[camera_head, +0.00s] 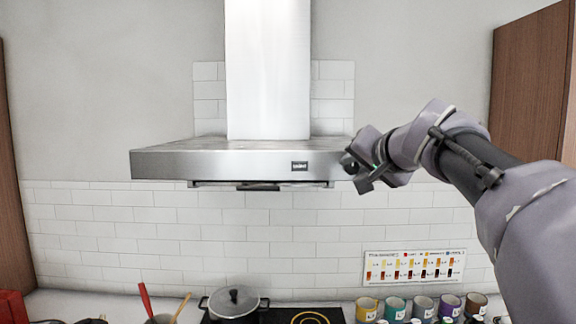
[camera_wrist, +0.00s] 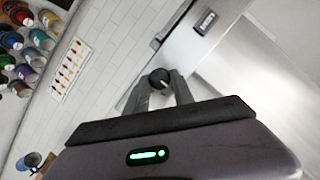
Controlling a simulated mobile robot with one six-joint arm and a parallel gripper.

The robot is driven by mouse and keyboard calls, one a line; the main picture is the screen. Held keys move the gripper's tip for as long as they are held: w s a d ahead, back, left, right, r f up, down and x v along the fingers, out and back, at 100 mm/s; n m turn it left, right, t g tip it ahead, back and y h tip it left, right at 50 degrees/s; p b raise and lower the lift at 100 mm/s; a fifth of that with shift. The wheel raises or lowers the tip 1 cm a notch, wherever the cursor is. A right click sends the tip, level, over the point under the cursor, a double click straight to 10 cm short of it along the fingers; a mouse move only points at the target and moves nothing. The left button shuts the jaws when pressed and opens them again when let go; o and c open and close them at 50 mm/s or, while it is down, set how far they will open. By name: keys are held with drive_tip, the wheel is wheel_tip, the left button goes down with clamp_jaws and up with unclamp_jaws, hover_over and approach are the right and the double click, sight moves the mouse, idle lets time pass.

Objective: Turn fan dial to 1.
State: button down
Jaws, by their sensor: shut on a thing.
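The fan dial (camera_wrist: 160,78) is a dark round knob at the right end of the range hood's front face. My gripper (camera_wrist: 161,84) is shut on the dial, with one finger on each side of it in the wrist view. A light mark shows on the knob, but I cannot read its setting. In the head view my gripper (camera_head: 362,172) is at the hood's right front corner and hides most of the dial.
A pot (camera_head: 234,302) stands on the black cooktop below. Several coloured cans (camera_head: 396,308) stand on the counter at the right, under a wall chart (camera_head: 414,266). Brown cabinets (camera_head: 527,90) flank the wall. The space in front of the hood is clear.

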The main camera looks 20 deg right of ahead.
drive_tip(key=shift+f+b, duration=0.15)
drive_tip(key=shift+b, duration=0.15)
drive_tip(key=shift+d+f+m+b, duration=0.1)
drive_tip(key=shift+f+m+b, duration=0.05)
drive_tip(key=shift+m+b, duration=0.45)
drive_tip(key=shift+f+m+t+y+b, duration=0.1)
drive_tip(key=shift+m+t+y+b, duration=0.3)
drive_tip(key=shift+m+y+b, duration=0.55)
drive_tip(key=m+t+b, duration=0.1)
drive_tip(key=m+b, duration=0.1)
drive_tip(key=b, duration=0.1)
drive_tip(key=shift+d, duration=0.1)
drive_tip(key=shift+m+t+y+b, duration=0.25)
drive_tip(key=shift+m+t+b, duration=0.05)
drive_tip(key=shift+m+b, duration=0.5)
drive_tip(key=shift+m, duration=0.25)
drive_tip(key=c, duration=1.1)
unclamp_jaws()
